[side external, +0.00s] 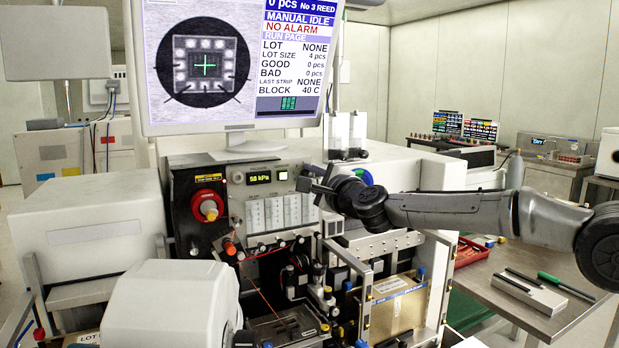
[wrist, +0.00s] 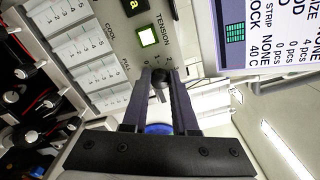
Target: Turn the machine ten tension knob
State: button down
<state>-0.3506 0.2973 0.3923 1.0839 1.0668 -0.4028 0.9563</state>
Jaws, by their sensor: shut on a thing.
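The tension knob (wrist: 160,77) is small and dark, on the pale machine panel below the TENSION label and a lit pale-green square button (wrist: 148,37). Numbers of its scale show beside my fingers in the wrist view. My gripper (wrist: 160,86) is shut on the knob, with one finger on each side of it. In the side view my gripper (side external: 308,184) reaches in from the right to the right end of the panel (side external: 270,190). My fingers hide most of the knob there, and its pointer setting cannot be read.
Rails, spools and wire fill the space below.

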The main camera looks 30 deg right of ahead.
jog(key=m, duration=0.5)
jog(key=shift+m, duration=0.3)
jog(key=m, duration=0.5)
jog(key=shift+m, duration=0.3)
jog(key=c, duration=0.7)
grip_release()
jog(key=shift+s, duration=0.1)
jog(key=s, duration=1.3)
jog(key=shift+s, duration=0.35)
jog(key=shift+d, duration=0.15)
